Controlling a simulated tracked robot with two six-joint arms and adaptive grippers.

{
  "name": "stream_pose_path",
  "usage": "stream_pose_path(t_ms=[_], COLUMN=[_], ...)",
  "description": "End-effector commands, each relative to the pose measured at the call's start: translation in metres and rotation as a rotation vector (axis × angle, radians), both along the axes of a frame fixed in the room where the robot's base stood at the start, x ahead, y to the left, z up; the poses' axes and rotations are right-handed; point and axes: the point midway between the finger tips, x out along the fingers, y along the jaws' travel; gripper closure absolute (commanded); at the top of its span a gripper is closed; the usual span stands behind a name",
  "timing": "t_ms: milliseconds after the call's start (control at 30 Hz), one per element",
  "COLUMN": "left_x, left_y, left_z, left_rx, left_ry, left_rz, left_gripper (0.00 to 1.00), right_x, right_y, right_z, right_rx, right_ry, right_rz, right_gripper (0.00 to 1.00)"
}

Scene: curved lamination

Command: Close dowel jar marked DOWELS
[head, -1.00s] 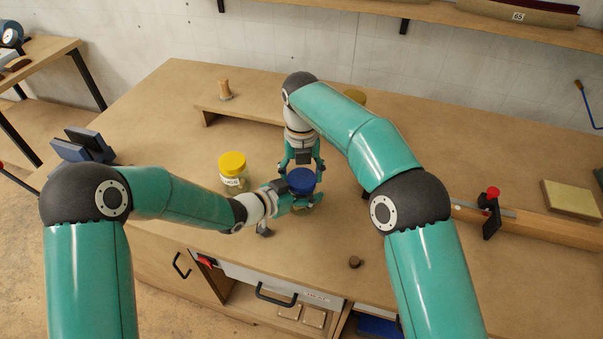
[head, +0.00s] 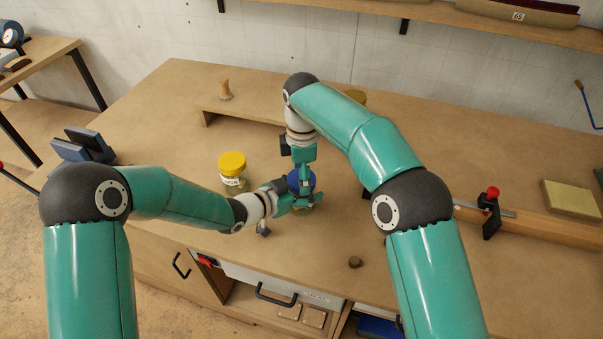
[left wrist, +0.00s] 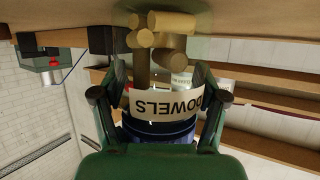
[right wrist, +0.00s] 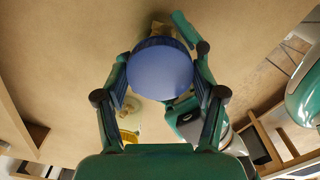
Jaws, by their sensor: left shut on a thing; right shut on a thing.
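The dowel jar is clear, holds wooden dowels (left wrist: 160,45) and has a white label (left wrist: 165,104) reading DOWELS, upside down in the left wrist view. My left gripper (left wrist: 158,100) is shut around the jar's body. The blue lid (right wrist: 160,70) is on top of the jar; it also shows in the head view (head: 294,182). My right gripper (right wrist: 160,78) is shut on the lid from above, a finger on either side. In the head view my right gripper (head: 302,172) partly covers the lid, and my left gripper (head: 290,200) hides much of the jar. How tightly the lid sits cannot be told.
A yellow-lidded jar (head: 232,165) stands left of the dowel jar, near my left forearm. A wooden peg (head: 225,90) stands at the back left. A small dark knob (head: 355,262) lies near the front edge.

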Motion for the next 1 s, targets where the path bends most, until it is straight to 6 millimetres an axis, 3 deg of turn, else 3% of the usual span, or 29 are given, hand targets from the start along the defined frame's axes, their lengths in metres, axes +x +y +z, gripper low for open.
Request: stream_pose_path(t_ms=[167, 467, 500, 600, 633, 1000], left_x=[-0.0007, -0.001, -0.001, -0.001, -0.0009, -0.0006], left_y=[-0.0008, -0.0012, -0.0012, -0.0012, -0.0011, -0.0006], left_z=[0.0, 0.0, 0.0, 0.0, 0.0, -0.0001], left_rx=[0.001, 0.002, 0.001, 0.002, 0.001, 0.001], left_ry=[-0.001, -0.002, -0.002, -0.002, -0.001, -0.001], left_rz=[-0.003, -0.004, -0.005, -0.004, -0.004, -0.003], left_gripper=[1.0, 1.0, 1.0, 1.0, 1.0, 1.0], right_x=[0.0006, 0.0008, 0.0008, 0.0007, 0.0006, 0.0004], right_y=[0.0003, 0.0003, 0.0003, 0.0003, 0.0003, 0.0002], right_z=[0.0, 0.0, 0.0, 0.0, 0.0, 0.0033], right_rx=[0.001, 0.002, 0.002, 0.001, 0.001, 0.001], right_ry=[-0.004, -0.003, -0.003, -0.004, -0.004, -0.003], right_rz=[-0.172, -0.189, -0.189, -0.188, -0.188, -0.187], right_gripper=[0.72, 0.72, 0.26, 0.09, 0.06, 0.06])
